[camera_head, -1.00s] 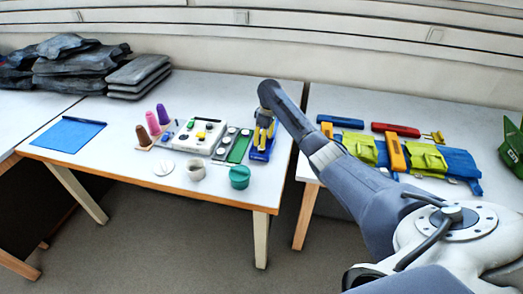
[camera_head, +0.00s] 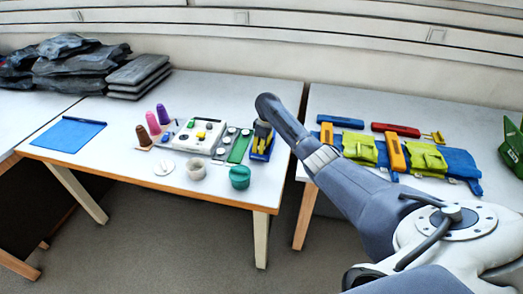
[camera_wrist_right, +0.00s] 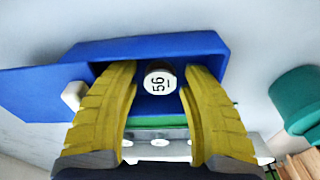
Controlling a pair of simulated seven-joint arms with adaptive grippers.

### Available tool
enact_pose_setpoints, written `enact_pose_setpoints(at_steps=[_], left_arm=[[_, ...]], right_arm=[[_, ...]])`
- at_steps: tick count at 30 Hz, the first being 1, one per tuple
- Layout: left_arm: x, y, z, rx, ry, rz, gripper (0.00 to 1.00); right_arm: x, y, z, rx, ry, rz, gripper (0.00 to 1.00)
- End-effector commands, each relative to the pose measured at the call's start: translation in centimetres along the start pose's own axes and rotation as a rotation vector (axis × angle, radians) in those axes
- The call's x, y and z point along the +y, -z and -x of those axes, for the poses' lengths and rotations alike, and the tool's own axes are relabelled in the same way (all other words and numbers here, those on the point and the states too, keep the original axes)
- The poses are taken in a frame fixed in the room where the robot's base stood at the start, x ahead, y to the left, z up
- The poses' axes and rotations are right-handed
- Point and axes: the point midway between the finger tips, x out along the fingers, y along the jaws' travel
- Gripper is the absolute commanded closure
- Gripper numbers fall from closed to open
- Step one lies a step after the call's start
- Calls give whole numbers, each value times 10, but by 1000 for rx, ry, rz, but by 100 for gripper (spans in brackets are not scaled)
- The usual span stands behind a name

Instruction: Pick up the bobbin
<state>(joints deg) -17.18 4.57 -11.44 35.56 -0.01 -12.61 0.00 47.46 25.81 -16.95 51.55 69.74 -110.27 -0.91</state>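A white round piece marked "56" (camera_wrist_right: 160,82), which appears to be the bobbin, sits in a blue open box (camera_wrist_right: 150,47) in the right wrist view. My right gripper (camera_wrist_right: 158,70) has its two yellow fingers apart, one on each side of that piece, with small gaps showing. In the head view the right gripper (camera_head: 262,137) is down at the blue box (camera_head: 268,154) near the right edge of the middle table. The bobbin is hidden there by the gripper. My left gripper is not in view.
A teal pot (camera_head: 240,177) stands close in front of the box, and a grey-white cup (camera_head: 196,170) is left of it. A green strip (camera_head: 239,148) and a white tray (camera_head: 196,136) lie to the left. Thread cones (camera_head: 153,123) stand farther left. Blue mat (camera_head: 62,134) has free table around it.

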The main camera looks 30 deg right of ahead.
Motion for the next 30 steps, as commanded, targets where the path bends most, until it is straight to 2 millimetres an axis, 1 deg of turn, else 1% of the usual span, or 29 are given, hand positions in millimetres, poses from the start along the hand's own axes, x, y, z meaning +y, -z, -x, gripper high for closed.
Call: enact_pose_setpoints(at_steps=[1, 9, 23, 26, 30], left_arm=[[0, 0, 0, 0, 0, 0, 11], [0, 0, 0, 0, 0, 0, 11], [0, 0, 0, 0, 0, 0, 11], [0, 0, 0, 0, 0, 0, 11], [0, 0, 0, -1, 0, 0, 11]], right_arm=[[0, 0, 0, 0, 0, 0, 60], [0, 0, 0, 0, 0, 0, 91], [0, 0, 2, 1, 0, 0, 92], [0, 1, 6, 1, 0, -1, 92], [0, 3, 20, 2, -1, 1, 92]])
